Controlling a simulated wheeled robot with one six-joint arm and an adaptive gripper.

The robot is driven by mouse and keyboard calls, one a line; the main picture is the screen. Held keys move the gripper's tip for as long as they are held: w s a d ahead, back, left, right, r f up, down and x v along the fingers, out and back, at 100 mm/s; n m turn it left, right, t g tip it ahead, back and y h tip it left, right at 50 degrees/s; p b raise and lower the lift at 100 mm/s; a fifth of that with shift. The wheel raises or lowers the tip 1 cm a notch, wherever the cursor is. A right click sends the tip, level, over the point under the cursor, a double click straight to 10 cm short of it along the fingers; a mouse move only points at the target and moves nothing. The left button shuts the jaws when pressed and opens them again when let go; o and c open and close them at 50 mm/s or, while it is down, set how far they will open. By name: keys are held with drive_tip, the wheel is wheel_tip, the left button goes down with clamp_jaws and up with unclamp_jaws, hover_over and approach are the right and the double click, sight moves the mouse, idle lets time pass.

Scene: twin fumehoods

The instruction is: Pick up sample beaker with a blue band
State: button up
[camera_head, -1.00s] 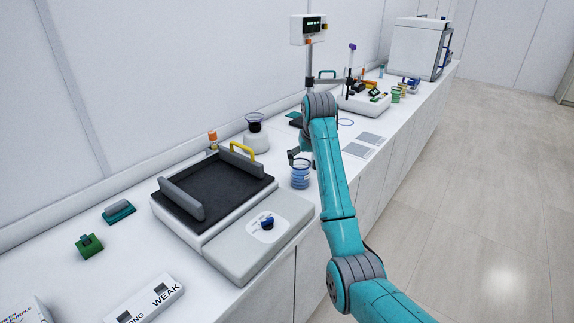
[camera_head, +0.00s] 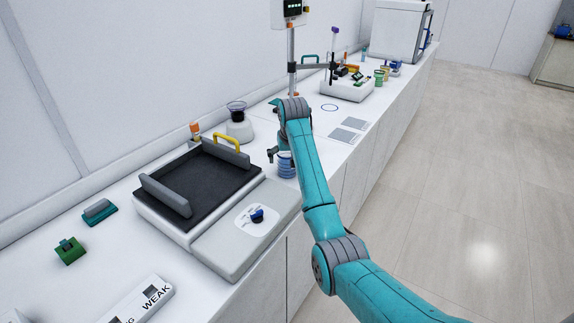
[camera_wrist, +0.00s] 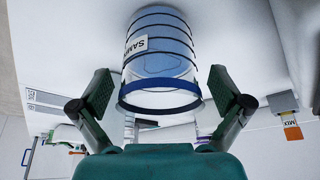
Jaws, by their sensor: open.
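The sample beaker (camera_head: 286,168) is clear with blue rings and stands on the bench beside the shaker's right back corner, partly hidden by my arm in the head view. In the wrist view the beaker (camera_wrist: 160,45) shows a white label reading "SAM…" and a thick dark blue band at its near end. My gripper (camera_wrist: 160,92) is open, with one finger pad on either side of the beaker's banded end. Gaps show between both pads and the glass. In the head view my gripper (camera_head: 272,155) is mostly hidden by my arm.
A shaker with a black platform (camera_head: 200,180) and yellow handle stands left of the beaker. A dark-topped white device (camera_head: 238,124) is behind it. A metal pole (camera_head: 291,65) rises farther along. Grey pads (camera_head: 345,133) lie beyond on the bench, near its front edge.

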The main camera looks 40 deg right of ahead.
drive_tip(key=shift+x, duration=1.1)
drive_tip(key=c, duration=1.3)
drive_tip(key=shift+f, duration=0.1)
